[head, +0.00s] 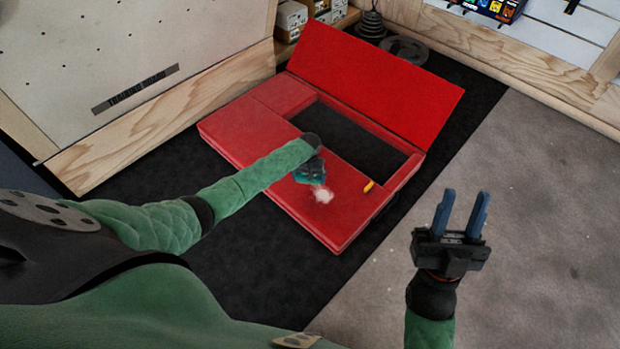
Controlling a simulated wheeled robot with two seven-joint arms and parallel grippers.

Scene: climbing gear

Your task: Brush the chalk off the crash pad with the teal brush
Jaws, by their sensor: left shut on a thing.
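The red crash pad (255,147) lies on the dark floor mat, with a rectangular opening in it and a red flap raised at its far side. A white chalk patch (323,196) is on its near right surface. My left gripper (313,162) is over the pad, shut on the teal brush (310,176). The gripper's fingers are mostly hidden by my wrist. The brush is right beside the chalk patch; I cannot tell whether its bristles touch the pad. My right gripper (463,214) is open and empty, to the right of the pad above the grey floor.
A wooden board wall (160,119) stands on the left. Dark round weights (404,49) lie behind the flap. The grey floor (545,190) on the right is clear.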

